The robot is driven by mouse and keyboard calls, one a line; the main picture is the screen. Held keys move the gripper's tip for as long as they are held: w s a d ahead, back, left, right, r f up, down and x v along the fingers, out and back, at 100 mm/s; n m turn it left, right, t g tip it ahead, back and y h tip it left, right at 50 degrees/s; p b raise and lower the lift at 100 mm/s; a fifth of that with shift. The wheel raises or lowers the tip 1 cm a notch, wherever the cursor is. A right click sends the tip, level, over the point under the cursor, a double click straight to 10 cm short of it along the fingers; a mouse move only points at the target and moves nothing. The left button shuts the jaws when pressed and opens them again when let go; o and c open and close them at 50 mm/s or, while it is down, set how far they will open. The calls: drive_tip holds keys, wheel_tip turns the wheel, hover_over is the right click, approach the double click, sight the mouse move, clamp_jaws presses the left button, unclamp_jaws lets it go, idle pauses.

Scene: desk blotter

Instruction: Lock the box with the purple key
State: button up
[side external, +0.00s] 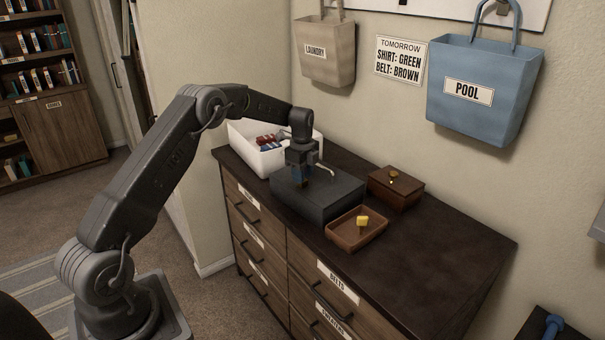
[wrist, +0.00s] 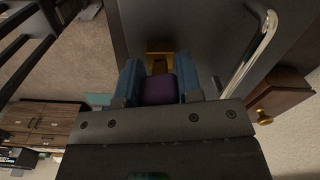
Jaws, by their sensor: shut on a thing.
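The purple key (wrist: 158,90) shows only its purple head, between the two blue finger pads of my gripper (wrist: 160,92) in the wrist view. My gripper is shut on it. Just beyond the head is a brass-coloured piece (wrist: 160,47) against a dark surface. I cannot tell whether the key's tip is in a lock. In the side view, my gripper (side external: 304,178) points down at the top of a dark grey box (side external: 335,198) on the dresser. The key is not clear there. A bent silver handle (wrist: 252,52) shows right of the fingers in the wrist view.
A small brown tray (side external: 343,240) with a yellow object (side external: 362,221) stands in front of the dark box. A wooden box (side external: 400,193) with a brass knob is to the right. A white bin (side external: 258,158) stands behind left. The dresser's right end (side external: 450,255) is clear.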

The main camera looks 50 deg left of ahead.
drive_tip(key=shift+n, duration=0.5)
drive_tip(key=shift+n, duration=1.5)
drive_tip(key=shift+n, duration=1.5)
drive_tip(key=n, duration=0.3)
drive_tip(key=o, duration=1)
